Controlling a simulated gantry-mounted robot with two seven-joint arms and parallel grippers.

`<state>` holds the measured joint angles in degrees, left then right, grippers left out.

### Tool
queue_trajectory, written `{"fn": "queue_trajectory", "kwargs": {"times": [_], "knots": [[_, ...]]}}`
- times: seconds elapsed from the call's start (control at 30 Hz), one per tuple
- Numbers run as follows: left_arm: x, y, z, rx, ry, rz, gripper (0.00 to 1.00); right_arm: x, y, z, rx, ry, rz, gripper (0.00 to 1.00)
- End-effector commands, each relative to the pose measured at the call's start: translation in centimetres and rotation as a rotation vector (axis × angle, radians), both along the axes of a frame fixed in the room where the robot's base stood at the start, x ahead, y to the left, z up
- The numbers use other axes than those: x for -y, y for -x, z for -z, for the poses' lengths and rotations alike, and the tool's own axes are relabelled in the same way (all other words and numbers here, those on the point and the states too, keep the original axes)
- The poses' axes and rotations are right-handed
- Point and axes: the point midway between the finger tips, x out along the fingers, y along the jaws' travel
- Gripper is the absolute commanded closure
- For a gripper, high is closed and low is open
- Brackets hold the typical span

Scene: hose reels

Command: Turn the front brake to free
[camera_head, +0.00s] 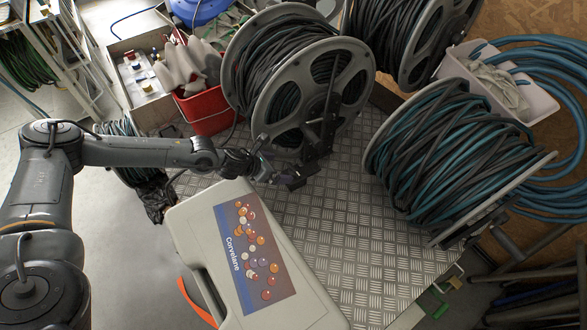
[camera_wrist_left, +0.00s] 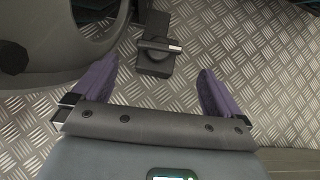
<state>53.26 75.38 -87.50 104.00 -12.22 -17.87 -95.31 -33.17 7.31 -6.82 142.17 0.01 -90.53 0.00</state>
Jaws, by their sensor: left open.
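The front brake looks like a dark block with a short lever lying across it, and in the left wrist view the lever (camera_wrist_left: 160,47) has a pale mark at its right end. In the head view the dark block (camera_head: 296,181) sits low at the front of the middle hose reel (camera_head: 300,85). My left gripper (camera_head: 274,172) is beside it at the block's left. In the left wrist view its two purple fingers (camera_wrist_left: 157,68) are open, with the brake ahead between them and nothing held. I cannot tell the brake's setting. My right gripper is not in view.
The reel's grey flange (camera_wrist_left: 85,40) is close to my left finger. A large pale case (camera_head: 200,225) lies just in front of the gripper. A red bucket (camera_head: 208,120) stands behind the arm. Another reel (camera_head: 440,150) stands right. Bare tread plate (camera_head: 330,225) lies between.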

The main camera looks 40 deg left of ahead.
Motion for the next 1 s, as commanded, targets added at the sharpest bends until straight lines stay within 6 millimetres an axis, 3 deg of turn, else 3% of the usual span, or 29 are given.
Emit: {"fn": "queue_trajectory", "kwargs": {"times": [0.43,0.93,1.0], "knots": [[1.3,-4.6,4.8,0.000,0.002,-0.001,0.00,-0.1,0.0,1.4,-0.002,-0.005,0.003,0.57],[1.5,-5.5,5.7,0.000,0.002,-0.002,0.00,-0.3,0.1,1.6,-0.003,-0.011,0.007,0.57],[1.5,-5.5,5.7,0.000,0.002,-0.002,0.08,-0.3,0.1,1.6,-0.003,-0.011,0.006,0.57]]}}
